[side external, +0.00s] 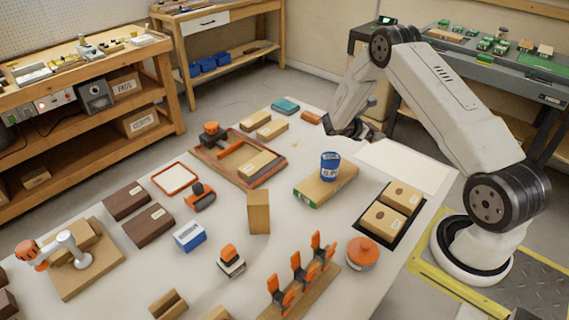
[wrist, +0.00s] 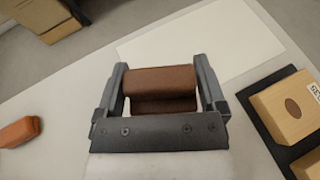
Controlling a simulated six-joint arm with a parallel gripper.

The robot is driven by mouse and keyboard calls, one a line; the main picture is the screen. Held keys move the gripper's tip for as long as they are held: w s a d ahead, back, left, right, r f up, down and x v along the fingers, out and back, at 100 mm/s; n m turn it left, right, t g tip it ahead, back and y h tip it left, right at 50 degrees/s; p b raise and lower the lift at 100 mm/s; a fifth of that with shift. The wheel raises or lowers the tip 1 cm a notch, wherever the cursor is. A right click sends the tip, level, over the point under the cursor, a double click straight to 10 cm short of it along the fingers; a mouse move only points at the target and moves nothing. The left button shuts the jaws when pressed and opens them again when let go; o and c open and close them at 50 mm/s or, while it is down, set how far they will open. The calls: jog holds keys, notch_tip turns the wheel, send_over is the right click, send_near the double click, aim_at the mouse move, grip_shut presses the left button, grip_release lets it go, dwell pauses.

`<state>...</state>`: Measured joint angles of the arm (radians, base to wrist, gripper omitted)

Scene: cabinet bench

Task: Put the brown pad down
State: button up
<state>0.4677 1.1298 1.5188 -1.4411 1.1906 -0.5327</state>
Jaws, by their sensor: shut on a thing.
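The brown pad (wrist: 160,82) is between the two fingers of my gripper (wrist: 161,86) in the wrist view. The gripper is shut on it, one finger at each end. In the side view my gripper (side external: 352,130) is low near the table's far edge, just beyond the white sheet (side external: 405,167). The pad cannot be made out there. I cannot tell whether the pad touches the table. The white sheet also shows behind the gripper in the wrist view (wrist: 215,38).
An orange-brown block (side external: 311,118) lies left of the gripper; it also shows in the wrist view (wrist: 20,131). A black tray (side external: 374,239) holds wooden blocks. A blue can (side external: 330,167) stands on a wooden board (side external: 312,190). The white sheet looks bare.

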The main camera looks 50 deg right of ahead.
aim_at(358, 149)
jog(key=w+d+f, duration=0.2)
jog(key=w+f, duration=0.1)
jog(key=shift+w+d+f, duration=0.15)
jog(key=shift+d+f, duration=0.1)
jog(key=shift+d, duration=0.05)
jog(key=shift+w+d+f, duration=0.35)
jog(key=shift+w+f, duration=0.15)
jog(key=shift+f, duration=0.2)
jog(key=shift+w+d+f, duration=0.35)
jog(key=shift+w+f, duration=0.1)
jog(key=shift+f, duration=0.2)
jog(key=shift+f, duration=0.1)
jog(key=shift+w+d+f, duration=0.2)
jog(key=shift+f, duration=1.6)
jog(key=shift+f, duration=0.15)
jog(key=o, duration=0.9)
